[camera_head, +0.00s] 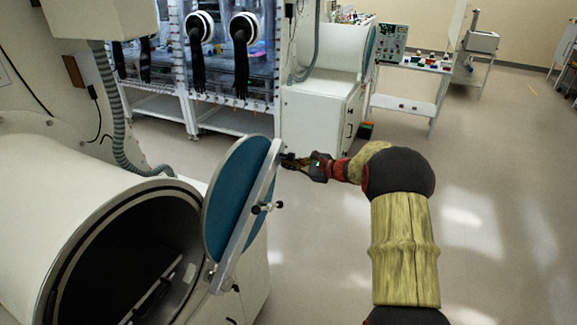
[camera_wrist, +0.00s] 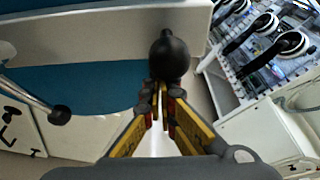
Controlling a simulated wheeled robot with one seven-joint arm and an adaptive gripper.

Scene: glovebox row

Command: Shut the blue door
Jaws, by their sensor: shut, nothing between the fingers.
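The blue door (camera_head: 229,192) is a round blue disc with a pale crossbar (camera_head: 249,214), standing open at the right side of the white cylindrical chamber's (camera_head: 87,180) dark mouth. My gripper (camera_head: 288,161) is shut and empty, just right of the door's upper edge in the head view. In the wrist view the door's blue face (camera_wrist: 95,88) fills the left side. A black ball knob (camera_wrist: 168,54) stands just beyond my fingertips (camera_wrist: 160,95). I cannot tell whether they touch it. Another black-tipped handle (camera_wrist: 58,115) shows at the left.
A glovebox (camera_head: 225,50) with black gloves stands at the back. A white cabinet (camera_head: 322,110) with another chamber stands right of it. A grey hose (camera_head: 118,125) hangs above the near chamber. The floor (camera_head: 500,200) at the right is clear.

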